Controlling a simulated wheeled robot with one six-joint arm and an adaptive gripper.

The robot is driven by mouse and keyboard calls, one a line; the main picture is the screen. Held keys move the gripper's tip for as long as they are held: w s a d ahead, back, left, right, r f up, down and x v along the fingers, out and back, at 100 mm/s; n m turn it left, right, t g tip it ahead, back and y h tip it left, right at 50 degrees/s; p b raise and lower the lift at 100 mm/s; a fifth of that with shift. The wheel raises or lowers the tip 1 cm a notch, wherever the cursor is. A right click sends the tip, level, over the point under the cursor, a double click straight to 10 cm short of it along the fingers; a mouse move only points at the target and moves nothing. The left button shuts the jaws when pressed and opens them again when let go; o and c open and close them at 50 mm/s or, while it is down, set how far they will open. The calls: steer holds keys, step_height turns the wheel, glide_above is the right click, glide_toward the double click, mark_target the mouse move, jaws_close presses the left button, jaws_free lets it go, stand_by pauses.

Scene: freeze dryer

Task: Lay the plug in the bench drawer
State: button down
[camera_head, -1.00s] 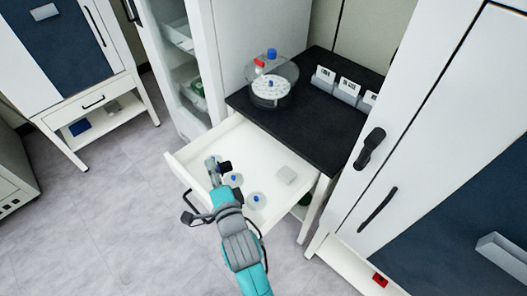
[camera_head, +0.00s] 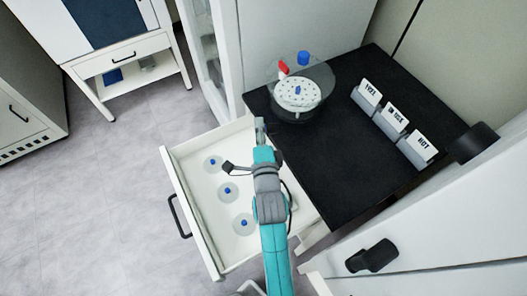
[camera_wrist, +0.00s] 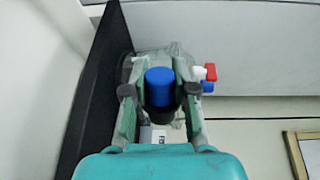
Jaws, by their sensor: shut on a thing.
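In the wrist view the fingers (camera_wrist: 160,100) close on a blue-topped piece with a dark lower part, apparently the plug (camera_wrist: 160,86). In the head view I cannot make out the plug at the fingertips. The white drawer holds a row of three clear round pieces with blue centres: a far one (camera_head: 213,162), a middle one (camera_head: 228,191) and a near one (camera_head: 244,223). My arm covers the drawer's right part.
The black bench top (camera_head: 345,150) carries a clear round chamber (camera_head: 300,110) with red and blue fittings, and three label holders (camera_head: 395,121). A white cabinet door with a black handle (camera_head: 371,257) stands at the right. The floor left of the drawer is clear.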

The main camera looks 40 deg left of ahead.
step_height(320, 180, down, 7)
steer(key=shift+f, duration=0.15)
stand_by(0.4)
steer(key=shift+f, duration=0.3)
steer(key=c, duration=0.9)
jaws_free()
steer(key=shift+c, duration=0.2)
steer(key=v, duration=1.2)
steer(key=shift+r, duration=0.35)
